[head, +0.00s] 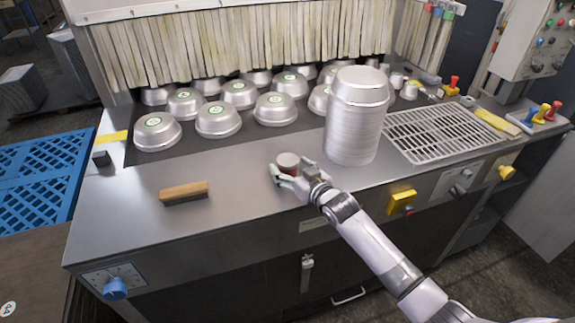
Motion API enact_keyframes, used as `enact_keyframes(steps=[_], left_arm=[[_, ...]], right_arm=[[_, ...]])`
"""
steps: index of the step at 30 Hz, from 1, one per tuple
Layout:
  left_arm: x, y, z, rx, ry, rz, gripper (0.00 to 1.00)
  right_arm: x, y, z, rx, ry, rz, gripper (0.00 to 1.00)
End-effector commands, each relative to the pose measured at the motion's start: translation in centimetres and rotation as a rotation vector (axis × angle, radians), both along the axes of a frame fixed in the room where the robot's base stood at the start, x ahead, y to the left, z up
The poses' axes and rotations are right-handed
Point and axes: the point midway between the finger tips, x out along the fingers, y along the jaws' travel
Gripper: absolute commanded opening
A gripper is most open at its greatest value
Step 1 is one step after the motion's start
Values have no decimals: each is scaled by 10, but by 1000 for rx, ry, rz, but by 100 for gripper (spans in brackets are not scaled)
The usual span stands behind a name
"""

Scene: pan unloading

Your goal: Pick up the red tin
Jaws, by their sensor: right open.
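A small tin (288,159) with a pale round top and a reddish-brown side stands on the steel counter, left of the tall pan stack. My right gripper (289,175) is at the tin, with its open fingers around the near side of it. One finger is at the tin's lower left and the other at its right. I cannot tell whether the fingers touch it. The lower part of the tin is hidden by the gripper. My left gripper is not in view.
A tall stack of metal pans (355,125) stands close to the right of my gripper. Several upturned pans (219,120) fill the back. A wooden-handled brush (184,191) lies at the left. A metal grate (447,133) is at the right. The counter between brush and tin is clear.

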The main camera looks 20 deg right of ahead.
Motion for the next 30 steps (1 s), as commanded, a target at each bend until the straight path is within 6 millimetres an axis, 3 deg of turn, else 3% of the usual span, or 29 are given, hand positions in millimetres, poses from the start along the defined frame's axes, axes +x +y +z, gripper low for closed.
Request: enact_keyframes(steps=[2, 26, 30], left_arm=[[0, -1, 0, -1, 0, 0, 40], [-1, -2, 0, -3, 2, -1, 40], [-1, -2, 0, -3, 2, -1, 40]], right_arm=[[0, 0, 0, 0, 0, 0, 72], [0, 0, 0, 0, 0, 0, 19], [0, 0, 1, 0, -2, 0, 19]])
